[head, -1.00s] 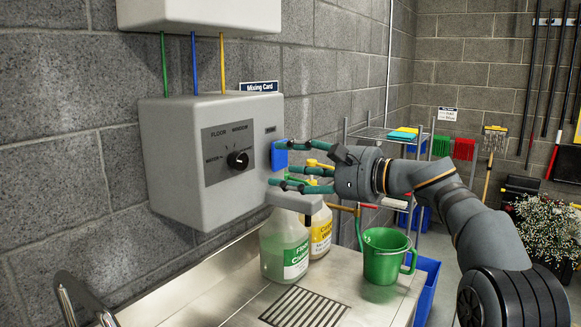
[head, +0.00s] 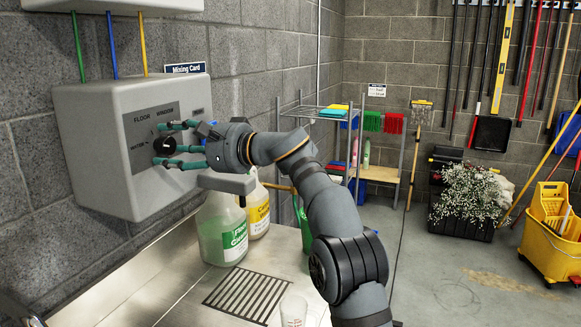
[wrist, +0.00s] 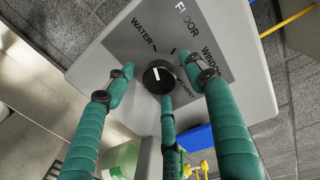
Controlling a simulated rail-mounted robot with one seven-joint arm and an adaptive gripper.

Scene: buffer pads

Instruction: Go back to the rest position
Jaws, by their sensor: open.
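My gripper (head: 176,144) is open, with teal fingers reaching toward the front of a white wall dispenser (head: 88,172). The fingertips are spread around a black selector knob (head: 165,148). In the wrist view the knob (wrist: 158,77) sits between the fingers, its white mark pointing up toward the gap between "WATER" and "FLOOR". One fingertip is just below the knob; I cannot tell whether it touches. The gripper holds nothing.
Below are a metal counter (head: 142,290), a green-labelled jug (head: 222,235), a yellow-labelled jug (head: 258,208) and a clear cup (head: 293,310). A yellow mop bucket (head: 552,235) stands right, with open floor between.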

